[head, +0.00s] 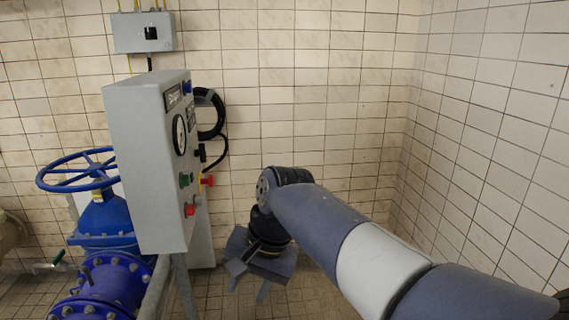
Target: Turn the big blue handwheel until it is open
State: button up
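The big blue handwheel (78,170) lies roughly level on top of a blue valve (103,222) at the left of the head view. Part of its right rim is close to or behind the grey control box. My gripper (248,281) hangs pointing down at the lower middle, to the right of the control box and well apart from the handwheel. Two fingers show with a gap between them, and nothing is seen held in it.
A grey control box (150,165) with a gauge and buttons stands on legs between the handwheel and my gripper. Blue flanged pipe (103,285) runs below the valve. Tiled walls close off the back and right.

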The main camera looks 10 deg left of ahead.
aim_at(97, 170)
jog(key=i+u, duration=0.1)
jog(key=i, duration=0.75)
jog(key=i+l+u, duration=0.15)
jog(key=i, duration=0.7)
jog(key=i+u, duration=0.35)
jog(key=i, duration=0.2)
jog(key=i+u, duration=0.35)
jog(key=i, duration=0.25)
jog(key=i+l+u, duration=0.3)
jog(key=i, duration=0.25)
jog(key=i+j+u, duration=0.1)
jog(key=i+j, duration=0.35)
jog(key=i, duration=0.15)
jog(key=i+j+u, duration=0.1)
jog(key=i+j, duration=0.35)
jog(key=i, duration=0.2)
